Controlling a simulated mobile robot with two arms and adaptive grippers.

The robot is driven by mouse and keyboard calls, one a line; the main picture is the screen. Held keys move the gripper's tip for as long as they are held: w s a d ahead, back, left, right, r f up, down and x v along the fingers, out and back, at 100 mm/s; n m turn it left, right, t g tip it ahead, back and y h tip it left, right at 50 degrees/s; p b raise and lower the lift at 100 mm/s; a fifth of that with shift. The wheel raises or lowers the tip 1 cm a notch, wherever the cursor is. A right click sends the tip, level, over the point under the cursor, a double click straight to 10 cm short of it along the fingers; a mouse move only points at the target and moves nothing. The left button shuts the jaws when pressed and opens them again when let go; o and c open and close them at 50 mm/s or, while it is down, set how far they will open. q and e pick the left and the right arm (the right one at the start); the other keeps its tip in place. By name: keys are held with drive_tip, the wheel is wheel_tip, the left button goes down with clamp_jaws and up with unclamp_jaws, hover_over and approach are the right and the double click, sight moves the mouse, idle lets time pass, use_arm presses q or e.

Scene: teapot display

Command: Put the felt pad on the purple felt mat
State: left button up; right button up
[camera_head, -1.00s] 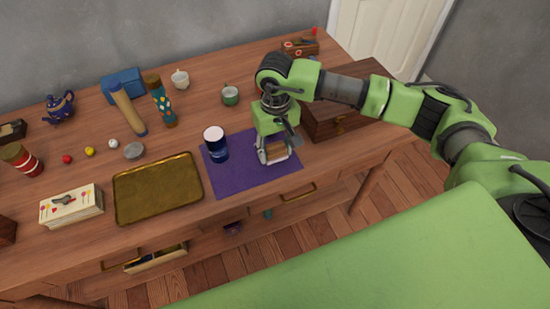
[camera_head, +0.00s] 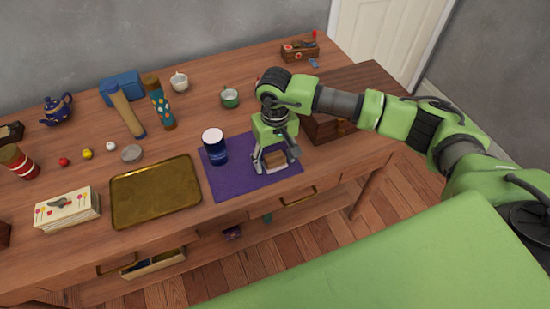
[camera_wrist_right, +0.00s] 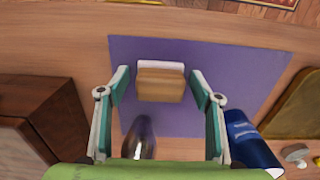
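The felt pad (camera_head: 275,160), a small wooden block with a white layer beneath it, rests on the right part of the purple felt mat (camera_head: 225,183). In the right wrist view the pad (camera_wrist_right: 160,84) lies inside the edges of the mat (camera_wrist_right: 235,75). My right gripper (camera_head: 274,165) is above the mat with its fingers spread on either side of the pad. The right wrist view shows a gap between the pad and each finger (camera_wrist_right: 159,80). My left gripper is not in view.
A dark blue cup (camera_head: 215,147) stands on the mat's left part, near my right gripper. A brass tray (camera_head: 156,192) lies left of the mat. A wooden chest (camera_head: 325,128) stands behind and right of the gripper. A green mug (camera_head: 230,97) is farther back.

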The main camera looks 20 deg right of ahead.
sight(275, 157)
drive_tip(key=shift+r, duration=0.1)
drive_tip(key=shift+r+p, duration=0.2)
drive_tip(key=shift+p, duration=0.15)
drive_tip(key=shift+w+r+b, duration=0.1)
drive_tip(key=shift+r+b, duration=0.2)
drive_tip(key=shift+r, duration=0.1)
wheel_tip(275, 157, up, 11)
drive_tip(key=b, duration=0.1)
drive_tip(key=shift+b, duration=0.4)
